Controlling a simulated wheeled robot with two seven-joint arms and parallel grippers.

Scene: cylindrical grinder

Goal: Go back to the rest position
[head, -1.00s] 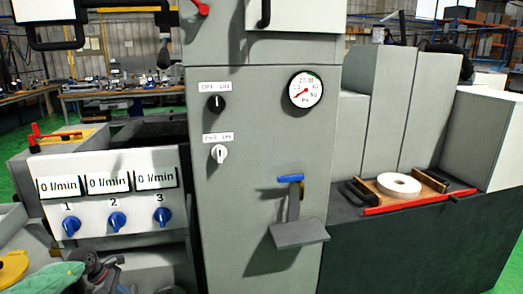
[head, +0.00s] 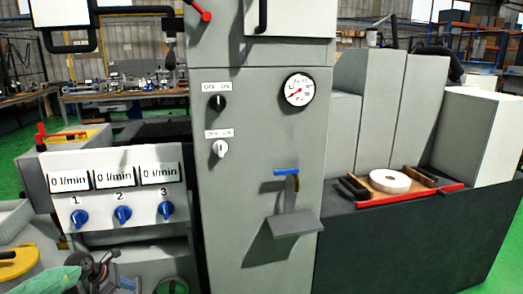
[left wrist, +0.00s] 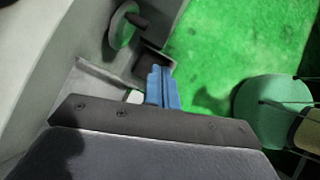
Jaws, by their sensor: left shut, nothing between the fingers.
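My left gripper (left wrist: 160,72) shows in the left wrist view as two blue fingers pressed together, with nothing between them. It is over the green floor, beside a pale grey surface. I cannot make it out clearly in the head view. My right gripper is in neither view. The grey cylindrical grinder (head: 250,160) fills the middle of the head view, apart from any gripper that I can see.
The panel with blue knobs (head: 122,215) is at the left. A grey shelf (head: 292,224) juts from the grinder's front. A white wheel (head: 390,181) lies on a tray at the right. A green cylinder (left wrist: 268,110) stands right of my left fingers.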

